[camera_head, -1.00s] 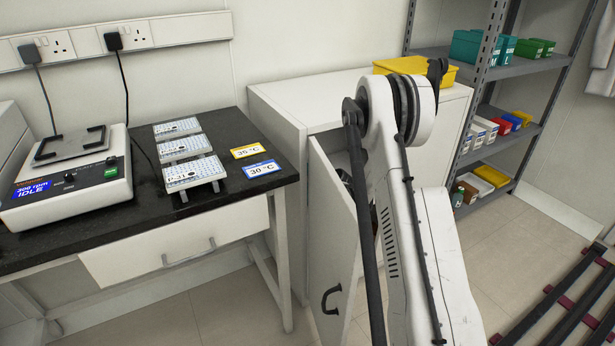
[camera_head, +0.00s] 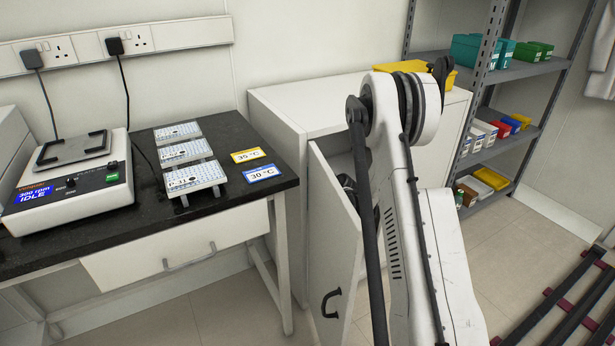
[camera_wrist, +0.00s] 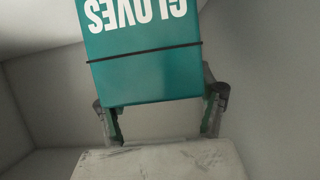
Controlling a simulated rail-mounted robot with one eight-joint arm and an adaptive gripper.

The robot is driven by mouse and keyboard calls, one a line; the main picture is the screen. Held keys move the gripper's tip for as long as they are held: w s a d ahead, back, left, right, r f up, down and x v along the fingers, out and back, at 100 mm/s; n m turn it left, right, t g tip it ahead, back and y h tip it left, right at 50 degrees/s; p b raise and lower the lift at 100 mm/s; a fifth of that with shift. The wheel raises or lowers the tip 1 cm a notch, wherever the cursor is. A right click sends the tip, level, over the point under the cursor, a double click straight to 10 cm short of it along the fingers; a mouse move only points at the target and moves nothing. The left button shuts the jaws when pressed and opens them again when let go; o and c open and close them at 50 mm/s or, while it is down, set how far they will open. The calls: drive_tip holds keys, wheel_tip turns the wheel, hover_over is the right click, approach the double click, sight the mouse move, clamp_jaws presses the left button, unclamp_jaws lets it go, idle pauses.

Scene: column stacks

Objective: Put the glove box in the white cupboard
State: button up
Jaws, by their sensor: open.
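The glove box (camera_wrist: 143,58) is a teal box with upside-down white "GLOVES" lettering and a dark band, at the top centre of the wrist view. My gripper (camera_wrist: 162,122) is open, its fingers showing near the two lower corners of the box. Whether a finger touches the box is unclear. Pale walls surround them, like a cupboard interior. In the head view the white cupboard (camera_head: 285,105) stands behind my arm, its left door (camera_head: 332,250) swung open. The glove box is not visible there, and my arm hides most of the opening.
A yellow bin (camera_head: 400,67) sits on top of the cupboard, partly behind my arm. A black bench (camera_head: 110,220) with a shaker (camera_head: 72,180) and white plates (camera_head: 193,178) stands left. A grey shelf rack (camera_head: 545,65) with boxes stands right. The open door bounds the opening's left side.

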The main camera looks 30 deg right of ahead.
drive_tip(key=p+v, duration=0.2)
drive_tip(key=v, duration=0.7)
drive_tip(key=shift+s+r+p, duration=0.2)
drive_tip(key=shift+s+p, duration=0.1)
drive_tip(key=shift+s, duration=0.05)
